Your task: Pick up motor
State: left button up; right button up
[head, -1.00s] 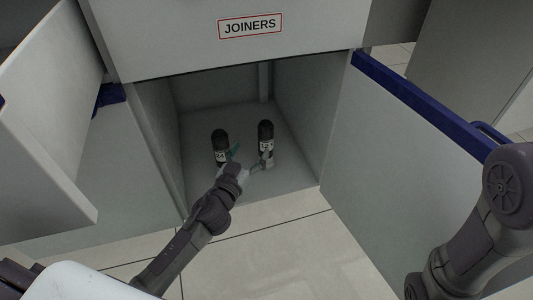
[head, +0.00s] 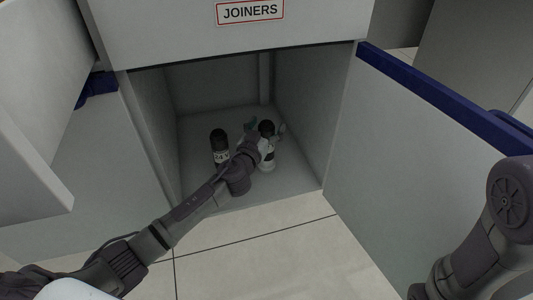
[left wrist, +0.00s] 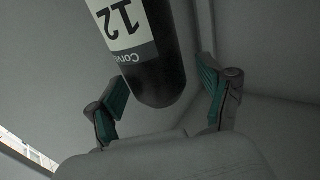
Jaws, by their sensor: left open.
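Two black cylindrical motors with white labels stand upright in the open cabinet. The left motor (head: 219,148) has a label that seems to read 24V. The right motor (head: 267,160) is partly covered by my left gripper (head: 266,128). In the left wrist view, a motor (left wrist: 145,55) with "12" on its label lies between the two green-padded fingers of my left gripper (left wrist: 162,102). The fingers are open, one on each side, with visible gaps to the motor. My right gripper is out of view.
The cabinet side walls (head: 307,115) and the JOINERS drawer front (head: 230,45) bound the space closely. An open door (head: 420,150) with a blue edge stands at the right. Tiled floor (head: 270,250) lies in front.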

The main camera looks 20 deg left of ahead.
pick_arm(q)
grip_shut()
jog(key=shift+r, duration=0.15)
jog(key=shift+r, duration=0.1)
dwell(0.4)
